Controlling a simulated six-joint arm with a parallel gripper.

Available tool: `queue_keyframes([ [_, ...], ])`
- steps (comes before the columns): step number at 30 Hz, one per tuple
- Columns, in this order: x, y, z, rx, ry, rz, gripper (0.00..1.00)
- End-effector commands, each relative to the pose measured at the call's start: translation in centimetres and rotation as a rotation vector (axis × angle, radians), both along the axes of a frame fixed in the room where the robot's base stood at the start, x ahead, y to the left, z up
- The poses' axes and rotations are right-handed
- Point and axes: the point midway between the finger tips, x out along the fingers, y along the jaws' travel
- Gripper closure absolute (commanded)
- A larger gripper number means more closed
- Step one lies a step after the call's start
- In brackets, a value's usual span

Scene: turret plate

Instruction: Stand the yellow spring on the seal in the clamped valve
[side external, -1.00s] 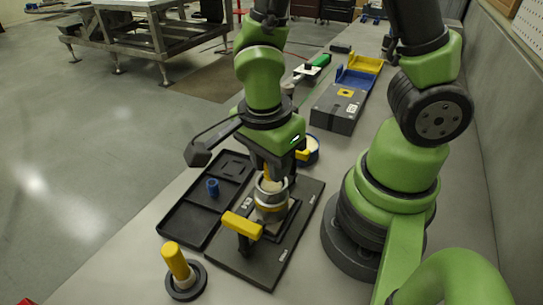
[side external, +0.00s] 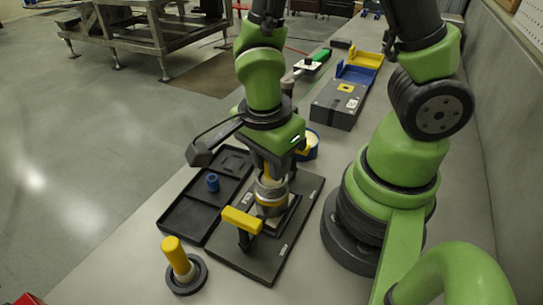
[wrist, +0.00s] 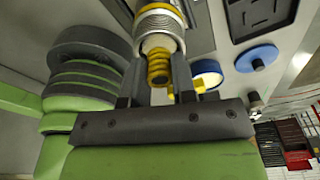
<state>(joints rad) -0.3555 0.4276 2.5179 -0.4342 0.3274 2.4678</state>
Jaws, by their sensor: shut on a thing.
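The yellow spring (wrist: 158,68) is held upright between the two fingers of my gripper (wrist: 156,75) in the wrist view. The clamped valve (wrist: 160,22) is a metal cylinder with a ridged outside and a yellow band, right at the fingertips. In the side view my gripper (side external: 271,176) is directly over the valve (side external: 271,205), and its fingers hide most of the spring. The spring's end is at the valve's mouth; how deep it sits is unclear. The seal is hidden inside the valve.
A yellow clamp handle (side external: 242,220) stands in front of the valve on the dark plate (side external: 230,262). A yellow-handled tool (side external: 175,255) stands at the front. A blue-rimmed dish (side external: 313,147) is behind.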

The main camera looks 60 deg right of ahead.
Motion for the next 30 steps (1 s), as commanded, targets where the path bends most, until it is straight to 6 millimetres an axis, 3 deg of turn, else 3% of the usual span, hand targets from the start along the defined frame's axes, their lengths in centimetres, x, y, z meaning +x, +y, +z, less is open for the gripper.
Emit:
queue_keyframes([
  [30,-0.01,-0.01,-0.51,0.0,0.001,0.0,0.98],
])
